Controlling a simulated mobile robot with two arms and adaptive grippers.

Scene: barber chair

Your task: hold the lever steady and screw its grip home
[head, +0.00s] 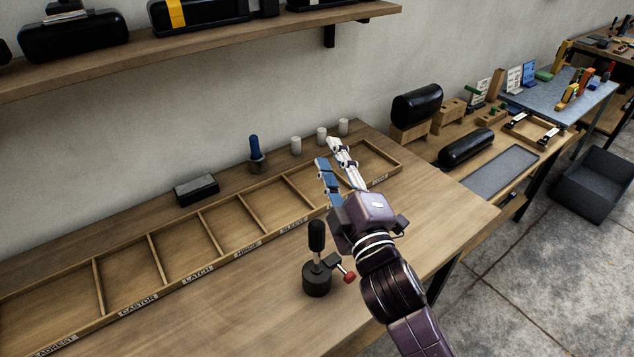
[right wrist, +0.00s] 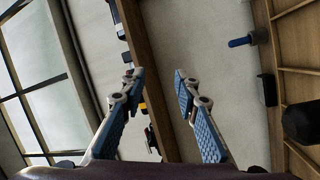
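The lever stands upright near the front of the workbench, with a black cylindrical grip (head: 316,237) on top of its short stem. The stem rises from a round dark base (head: 317,281). A side arm with a red knob (head: 348,277) sticks out to the right of the base. Whether the grip is fully seated cannot be told. My right gripper (head: 331,156) is above and behind the lever, over the divided tray, apart from the grip. Its blue-padded fingers are spread with nothing between them, as the right wrist view also shows (right wrist: 159,76). My left gripper is out of view.
A labelled compartment tray (head: 150,262) spans the bench behind the lever. Behind it are a dark box (head: 196,189), a blue-handled item (head: 255,152) and white cylinders (head: 296,146). A shelf (head: 220,42) hangs above. Bare bench surrounds the lever's front.

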